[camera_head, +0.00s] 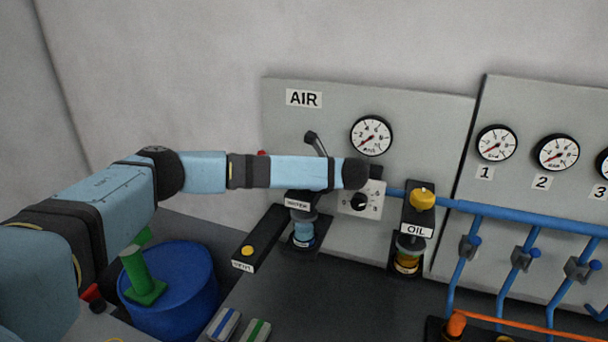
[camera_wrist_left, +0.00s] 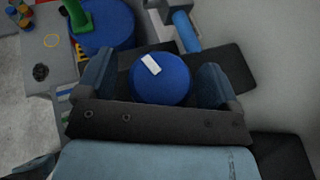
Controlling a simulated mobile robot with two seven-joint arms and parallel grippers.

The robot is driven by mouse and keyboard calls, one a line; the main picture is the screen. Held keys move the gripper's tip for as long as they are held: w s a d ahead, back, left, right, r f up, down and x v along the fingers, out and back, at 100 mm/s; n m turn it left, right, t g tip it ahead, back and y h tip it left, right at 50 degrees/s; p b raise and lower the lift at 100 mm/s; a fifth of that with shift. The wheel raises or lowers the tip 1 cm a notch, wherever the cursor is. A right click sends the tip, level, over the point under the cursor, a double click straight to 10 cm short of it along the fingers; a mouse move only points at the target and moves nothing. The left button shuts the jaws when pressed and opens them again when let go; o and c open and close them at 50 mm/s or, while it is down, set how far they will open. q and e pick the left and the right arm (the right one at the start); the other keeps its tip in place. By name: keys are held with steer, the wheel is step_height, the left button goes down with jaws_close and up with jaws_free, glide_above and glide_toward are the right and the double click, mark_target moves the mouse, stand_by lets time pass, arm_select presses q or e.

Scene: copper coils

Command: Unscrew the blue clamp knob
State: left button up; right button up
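The blue clamp knob (camera_wrist_left: 162,84) shows in the left wrist view as a round blue cap with a white mark. It sits between the two fingers of my left gripper (camera_wrist_left: 157,70). The fingers stand apart, one on each side, with a narrow gap showing beside the knob, so the gripper looks open around it. In the head view my left arm reaches across to the water unit (camera_head: 297,203) on the AIR panel and hides the knob and the gripper.
The oil unit (camera_head: 415,231) with a yellow knob (camera_head: 422,197) stands to the right. A pressure gauge (camera_head: 371,136) and a dark lever (camera_head: 315,142) are on the panel. Blue pipes (camera_head: 500,213) run right. A blue barrel (camera_head: 175,285) with a green funnel (camera_head: 143,285) stands lower left.

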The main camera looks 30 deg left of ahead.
arm_select(q)
steer(key=shift+d+r, duration=0.1)
steer(key=shift+r, duration=0.05)
steer(key=shift+d+r+p, duration=0.3)
steer(key=shift+d+p, duration=0.1)
steer(key=shift+d, duration=0.1)
steer(key=v, duration=1.2)
steer(key=shift+d+b, duration=0.25)
steer(key=shift+b, duration=0.1)
steer(key=shift+s+a+f, duration=0.1)
steer(key=shift+f, duration=0.05)
